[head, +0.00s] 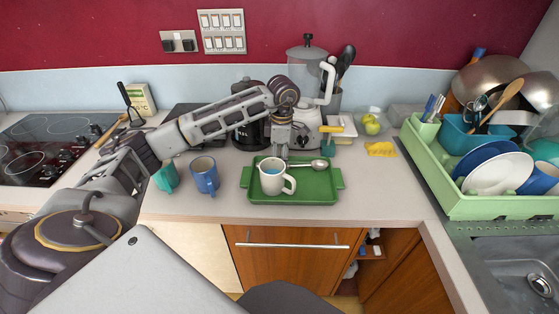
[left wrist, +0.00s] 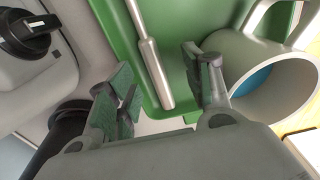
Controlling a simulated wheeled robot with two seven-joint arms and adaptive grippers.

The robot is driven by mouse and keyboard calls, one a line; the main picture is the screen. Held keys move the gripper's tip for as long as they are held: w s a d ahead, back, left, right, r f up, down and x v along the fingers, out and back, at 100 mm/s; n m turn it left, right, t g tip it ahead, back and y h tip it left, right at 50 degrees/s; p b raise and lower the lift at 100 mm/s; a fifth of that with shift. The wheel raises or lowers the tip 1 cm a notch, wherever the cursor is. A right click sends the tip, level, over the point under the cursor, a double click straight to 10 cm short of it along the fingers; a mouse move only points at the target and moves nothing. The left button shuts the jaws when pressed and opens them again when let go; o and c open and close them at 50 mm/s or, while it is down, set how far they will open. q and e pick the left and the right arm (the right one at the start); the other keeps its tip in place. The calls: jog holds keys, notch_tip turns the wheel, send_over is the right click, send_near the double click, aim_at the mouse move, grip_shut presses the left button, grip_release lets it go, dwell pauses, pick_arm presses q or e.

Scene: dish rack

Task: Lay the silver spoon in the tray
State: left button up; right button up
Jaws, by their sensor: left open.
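The silver spoon (head: 318,163) is at the back of the green tray (head: 310,192), its bowl to the right and its handle toward my left gripper (head: 282,154). In the left wrist view the spoon's handle (left wrist: 152,58) shows against the green tray (left wrist: 206,28), its end near the tray's edge. There, my left gripper (left wrist: 165,92) is open, with fingers apart on either side of the handle end; I cannot tell the exact gap to the handle. My right gripper is not in view.
A white jug (head: 271,181) stands in the tray, close to the left gripper. Blue (head: 205,177) and teal (head: 166,178) mugs stand left of it. A blender (head: 306,122) is behind. A green dish rack (head: 440,175) is at right. The counter between tray and rack is mostly clear.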

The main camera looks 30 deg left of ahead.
pick_arm(q)
jog(key=shift+d+r, duration=0.15)
jog(key=shift+r, duration=2.75)
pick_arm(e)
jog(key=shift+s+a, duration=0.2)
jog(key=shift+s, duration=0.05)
pick_arm(q)
jog(key=shift+r, duration=0.1)
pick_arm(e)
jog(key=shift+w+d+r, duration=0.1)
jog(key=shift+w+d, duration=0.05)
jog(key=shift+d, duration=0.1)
pick_arm(q)
notch_tip(320, 180, up, 12)
jog(key=p, duration=1.2)
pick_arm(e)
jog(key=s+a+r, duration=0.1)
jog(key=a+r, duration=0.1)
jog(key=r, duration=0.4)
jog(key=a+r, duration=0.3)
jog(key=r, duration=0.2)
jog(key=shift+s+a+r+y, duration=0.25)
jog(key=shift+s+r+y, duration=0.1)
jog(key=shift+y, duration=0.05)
